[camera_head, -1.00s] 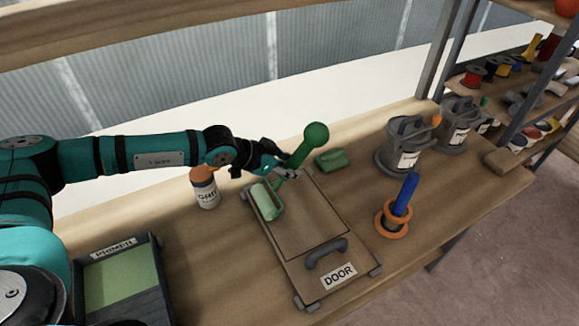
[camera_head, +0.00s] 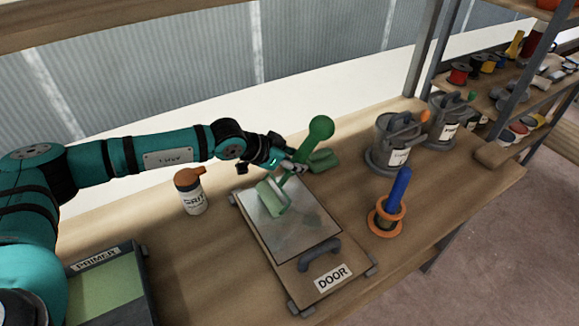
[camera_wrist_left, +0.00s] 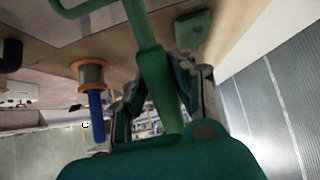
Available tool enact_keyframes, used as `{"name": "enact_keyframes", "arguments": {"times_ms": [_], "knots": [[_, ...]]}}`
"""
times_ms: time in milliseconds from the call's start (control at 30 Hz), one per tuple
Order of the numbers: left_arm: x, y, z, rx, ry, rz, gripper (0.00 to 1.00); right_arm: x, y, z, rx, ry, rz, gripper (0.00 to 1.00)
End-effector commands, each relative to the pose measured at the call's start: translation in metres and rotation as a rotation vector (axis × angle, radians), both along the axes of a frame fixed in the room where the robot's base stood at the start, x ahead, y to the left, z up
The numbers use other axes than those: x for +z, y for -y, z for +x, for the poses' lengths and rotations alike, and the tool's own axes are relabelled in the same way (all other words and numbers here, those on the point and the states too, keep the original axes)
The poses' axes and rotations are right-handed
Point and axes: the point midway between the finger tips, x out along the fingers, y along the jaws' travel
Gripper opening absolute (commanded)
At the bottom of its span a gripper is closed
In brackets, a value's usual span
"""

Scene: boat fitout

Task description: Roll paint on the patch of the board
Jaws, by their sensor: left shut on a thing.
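My left gripper (camera_head: 289,165) is shut on the green handle of the paint roller (camera_head: 320,131). The handle also shows between the fingers in the left wrist view (camera_wrist_left: 154,75). The roller's pale green sleeve (camera_head: 272,198) is over the far left part of the board's patch (camera_head: 300,224); I cannot tell for certain whether it touches. The patch looks greyish and glossy, with uneven darker marks. The board (camera_head: 288,268) lies on the bench, with a dark handle (camera_head: 319,254) and a DOOR label (camera_head: 333,278). My right gripper is not in view.
A primer tray (camera_head: 108,284) sits at the lower left. A white bottle (camera_head: 190,192) with an orange cap stands left of the board. A green block (camera_head: 325,160) lies behind it. A blue spindle with orange rings (camera_head: 391,203) and grey cans (camera_head: 393,141) stand to the right.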

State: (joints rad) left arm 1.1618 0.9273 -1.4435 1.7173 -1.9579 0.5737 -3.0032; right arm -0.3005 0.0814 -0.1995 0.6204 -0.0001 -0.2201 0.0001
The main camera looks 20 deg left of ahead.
Motion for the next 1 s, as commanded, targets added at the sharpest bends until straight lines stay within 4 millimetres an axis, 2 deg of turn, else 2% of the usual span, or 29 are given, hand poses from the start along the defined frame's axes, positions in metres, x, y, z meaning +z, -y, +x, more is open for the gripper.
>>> {"name": "enact_keyframes", "arguments": {"times_ms": [233, 600, 1000], "knots": [[-0.001, 0.002, 0.003, 0.000, 0.002, 0.000, 0.00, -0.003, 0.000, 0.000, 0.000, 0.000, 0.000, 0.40], [-0.006, 0.029, 0.034, -0.001, 0.003, 0.000, 0.00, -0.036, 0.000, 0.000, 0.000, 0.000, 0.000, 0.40], [-0.006, 0.033, 0.037, 0.001, -0.001, 0.000, 0.00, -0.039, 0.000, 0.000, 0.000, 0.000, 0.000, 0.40]]}}
